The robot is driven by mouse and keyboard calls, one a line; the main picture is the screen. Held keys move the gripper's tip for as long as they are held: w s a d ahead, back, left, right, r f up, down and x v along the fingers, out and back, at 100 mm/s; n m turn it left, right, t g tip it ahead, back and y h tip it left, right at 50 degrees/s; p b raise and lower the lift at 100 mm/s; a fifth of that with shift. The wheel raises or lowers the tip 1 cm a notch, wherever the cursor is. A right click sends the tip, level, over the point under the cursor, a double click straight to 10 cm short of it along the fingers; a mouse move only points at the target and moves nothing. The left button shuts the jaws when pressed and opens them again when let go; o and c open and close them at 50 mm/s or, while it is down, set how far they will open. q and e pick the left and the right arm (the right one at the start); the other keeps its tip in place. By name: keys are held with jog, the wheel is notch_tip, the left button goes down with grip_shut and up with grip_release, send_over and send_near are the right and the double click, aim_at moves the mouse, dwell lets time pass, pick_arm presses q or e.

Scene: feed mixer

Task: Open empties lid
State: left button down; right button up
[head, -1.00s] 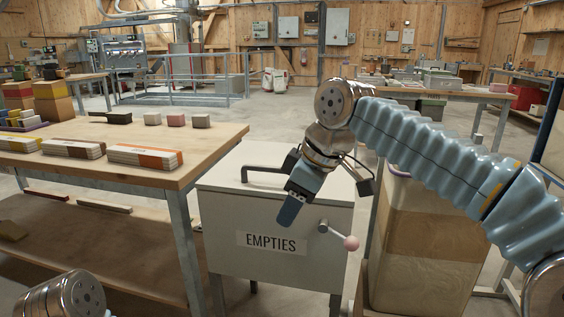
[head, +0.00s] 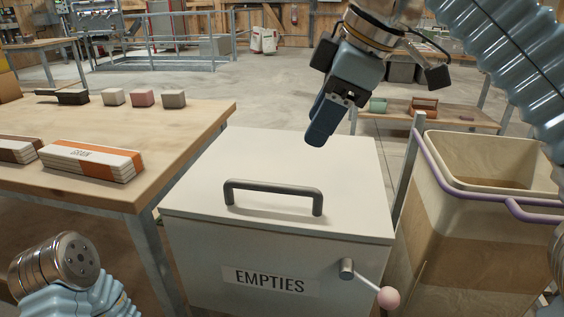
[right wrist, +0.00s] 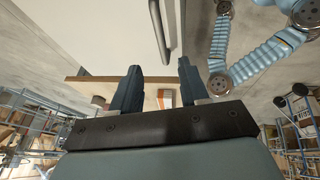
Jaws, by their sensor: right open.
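The empties box is a pale grey bin with a flat lid (head: 290,160) that lies shut on it. Its front carries an EMPTIES label (head: 269,281). A dark bar handle (head: 272,190) stands on the lid near its front edge; it also shows in the right wrist view (right wrist: 158,28). A lever with a pink knob (head: 388,298) sticks out at the front right. My right gripper (head: 320,135) hangs above the back right of the lid, apart from the handle. Its two fingers are spread and empty in the right wrist view (right wrist: 160,75). My left gripper is out of view; only part of my left arm shows.
A wooden table (head: 170,135) with a grain package (head: 92,160) and small blocks stands close on the left. A tall open bin with a purple rim (head: 470,190) stands close on the right. Open floor lies behind the box.

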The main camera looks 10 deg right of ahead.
aim_at(283, 186)
jog(key=b+x, duration=0.4)
jog(key=x, duration=0.8)
jog(key=shift+f+b, duration=0.2)
jog(key=shift+b, duration=0.15)
jog(key=shift+w+a+f, duration=0.25)
jog(key=shift+f, duration=0.3)
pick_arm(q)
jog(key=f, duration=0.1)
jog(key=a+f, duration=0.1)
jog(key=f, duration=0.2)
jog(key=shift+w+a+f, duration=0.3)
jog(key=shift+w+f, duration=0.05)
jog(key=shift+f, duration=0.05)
pick_arm(e)
grip_shut()
